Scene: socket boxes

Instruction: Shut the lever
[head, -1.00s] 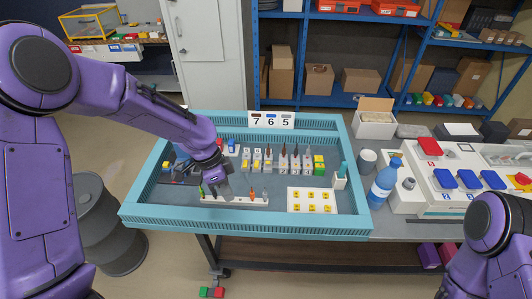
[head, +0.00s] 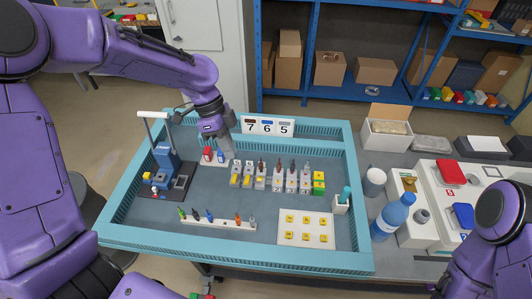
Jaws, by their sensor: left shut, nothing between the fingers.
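A blue press-like device (head: 166,163) on a dark base stands at the left inside the teal-rimmed tray (head: 110,222). Its lever with a white handle (head: 155,114) stands raised above it. My left gripper (head: 226,151) is shut and empty, pointing down to the right of the device. It is close to the small red (head: 207,153) and blue pieces on a white holder and partly covers this spot; whether it touches them I cannot tell. My right arm shows at the right edge, but its gripper is out of view.
Rows of small grey and yellow blocks (head: 247,174) stand mid-tray. A white strip with coloured pegs (head: 220,223) and a white plate with yellow pieces (head: 321,232) lie in front. A 7-6-5 sign (head: 267,126) stands behind. A blue bottle (head: 391,219) stands right of the tray.

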